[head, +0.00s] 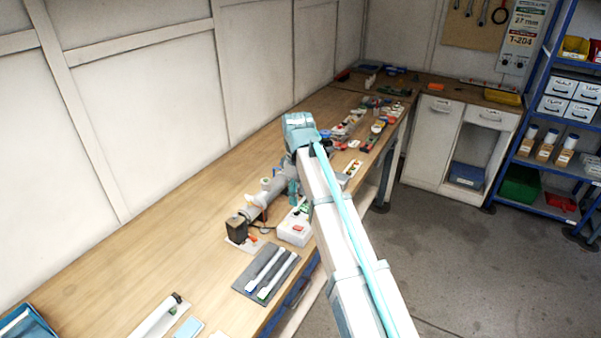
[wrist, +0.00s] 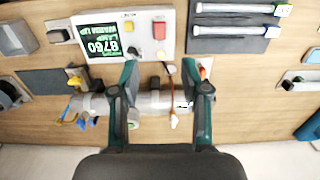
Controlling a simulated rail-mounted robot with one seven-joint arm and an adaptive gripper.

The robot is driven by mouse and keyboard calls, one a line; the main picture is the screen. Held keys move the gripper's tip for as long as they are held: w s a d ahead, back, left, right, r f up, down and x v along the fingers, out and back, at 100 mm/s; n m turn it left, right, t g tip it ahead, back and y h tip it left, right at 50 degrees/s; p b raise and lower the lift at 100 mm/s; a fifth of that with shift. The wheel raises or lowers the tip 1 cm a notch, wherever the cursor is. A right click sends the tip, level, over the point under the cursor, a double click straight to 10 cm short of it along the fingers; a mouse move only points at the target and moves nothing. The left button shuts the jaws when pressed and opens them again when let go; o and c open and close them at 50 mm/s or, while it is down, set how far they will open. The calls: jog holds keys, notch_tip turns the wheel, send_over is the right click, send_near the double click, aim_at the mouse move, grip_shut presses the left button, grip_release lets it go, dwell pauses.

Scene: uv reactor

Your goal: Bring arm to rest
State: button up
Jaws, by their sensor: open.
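My gripper (wrist: 159,66) is open in the wrist view, its two dark green fingers apart with nothing held between them. The fingers overlap the grey cylindrical reactor body (wrist: 153,103) in the picture, and bare bench shows between their tips. I cannot tell the height of the fingers above it. In the head view my arm reaches out over the bench and bends down. The gripper there is mostly hidden behind the arm. The reactor body (head: 264,194) lies along the bench just left of the arm.
A white control box (wrist: 122,36) with a green display stands beside the reactor. A dark mat (head: 246,283) holds two white tubes. A blue tray (head: 40,326) is at the lower left. Small parts crowd the far bench. Bare wood (head: 150,248) lies along the wall.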

jog(key=s+d+f+m, duration=0.3)
jog(key=s+d+f, duration=0.15)
jog(key=f, duration=0.45)
jog(key=s+d+f+m, duration=0.3)
jog(key=d+f, duration=0.3)
jog(key=f, duration=0.4)
jog(key=s+d+f+m, duration=0.6)
jog(key=s+d+f, duration=0.4)
jog(key=s+f, duration=0.3)
jog(key=s+f+g+b, duration=0.2)
jog(key=s+f+g, duration=0.1)
jog(key=s+f, duration=0.8)
jog(key=s+f+g+b, duration=0.2)
jog(key=s+f+g, duration=0.1)
jog(key=s+f, duration=0.9)
jog(key=s, duration=0.5)
jog(key=shift+s+a+f+g+b, duration=0.25)
jog(key=shift+s+g+b, duration=0.1)
jog(key=shift+s+g, duration=0.05)
